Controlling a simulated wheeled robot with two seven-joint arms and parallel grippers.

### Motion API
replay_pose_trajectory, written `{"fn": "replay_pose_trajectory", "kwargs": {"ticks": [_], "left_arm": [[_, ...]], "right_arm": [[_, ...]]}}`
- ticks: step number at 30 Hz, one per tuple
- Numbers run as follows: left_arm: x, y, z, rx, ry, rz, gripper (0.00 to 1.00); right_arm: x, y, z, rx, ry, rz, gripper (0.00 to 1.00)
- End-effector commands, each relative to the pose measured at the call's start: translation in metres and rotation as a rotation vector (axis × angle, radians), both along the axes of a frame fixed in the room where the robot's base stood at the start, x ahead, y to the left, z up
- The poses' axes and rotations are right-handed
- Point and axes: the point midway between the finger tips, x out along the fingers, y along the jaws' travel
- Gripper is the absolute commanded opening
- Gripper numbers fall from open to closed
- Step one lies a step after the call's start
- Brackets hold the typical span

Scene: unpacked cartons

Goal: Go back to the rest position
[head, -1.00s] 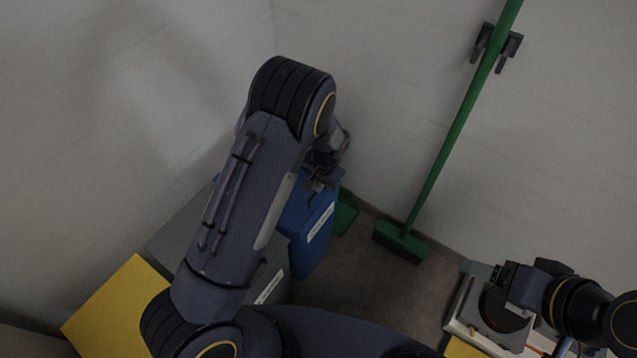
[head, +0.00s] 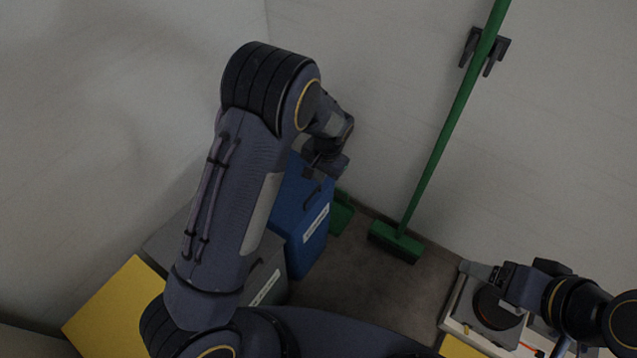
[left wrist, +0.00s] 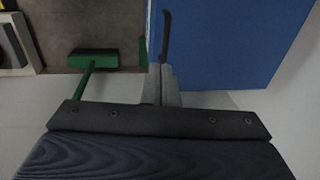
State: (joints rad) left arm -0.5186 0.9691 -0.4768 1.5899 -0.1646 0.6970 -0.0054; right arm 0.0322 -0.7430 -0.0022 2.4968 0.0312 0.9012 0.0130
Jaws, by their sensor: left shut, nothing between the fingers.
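My left arm is bent in the middle of the head view. My left gripper (head: 318,173) points down over the blue bin (head: 297,222), seen partly behind the arm. In the left wrist view the fingers of my left gripper (left wrist: 163,85) are together with nothing between them. The blue bin (left wrist: 230,45) fills the upper right there, and its dark handle shows beyond the fingertips. Whether the fingers touch it, I cannot tell. My right gripper (head: 495,275) is at the lower right, above a light-edged box; its fingers are not clear.
A green broom (head: 397,245) leans by a wall holder (head: 486,48). A green dustpan-like piece (head: 341,213) stands beside the blue bin. A grey bin (head: 268,265) and a yellow bin (head: 110,310) are at the left. The floor (head: 350,275) between is bare.

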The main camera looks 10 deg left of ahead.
Motion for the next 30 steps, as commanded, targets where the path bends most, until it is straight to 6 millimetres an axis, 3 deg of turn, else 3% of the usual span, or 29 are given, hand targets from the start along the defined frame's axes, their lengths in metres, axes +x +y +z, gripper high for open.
{"fn": "replay_pose_trajectory", "kwargs": {"ticks": [3, 7, 20, 23, 26, 30], "left_arm": [[-0.001, -0.005, 0.026, -0.001, -0.004, 0.0, 0.0], [-0.002, -0.008, 0.043, 0.0, -0.003, 0.001, 0.0], [-0.005, -0.007, 0.06, -0.011, -0.002, 0.011, 0.0], [-0.013, 0.003, 0.082, -0.063, -0.005, 0.051, 0.0], [-0.032, 0.018, 0.119, -0.153, -0.014, 0.116, 0.0], [-0.07, 0.041, 0.176, -0.297, -0.041, 0.208, 0.0]], "right_arm": [[0.0, 0.0, 0.002, 0.0, 0.0, 0.0, 0.75], [0.0, 0.0, 0.004, 0.0, 0.0, 0.0, 0.75], [0.0, 0.0, 0.006, 0.0, 0.0, 0.0, 0.75], [0.0, 0.0, 0.012, 0.0, 0.0, 0.0, 0.75], [0.0, 0.0, 0.022, 0.0, 0.0, 0.0, 0.75], [0.0, 0.0, 0.035, 0.0, 0.0, 0.0, 0.75]]}}
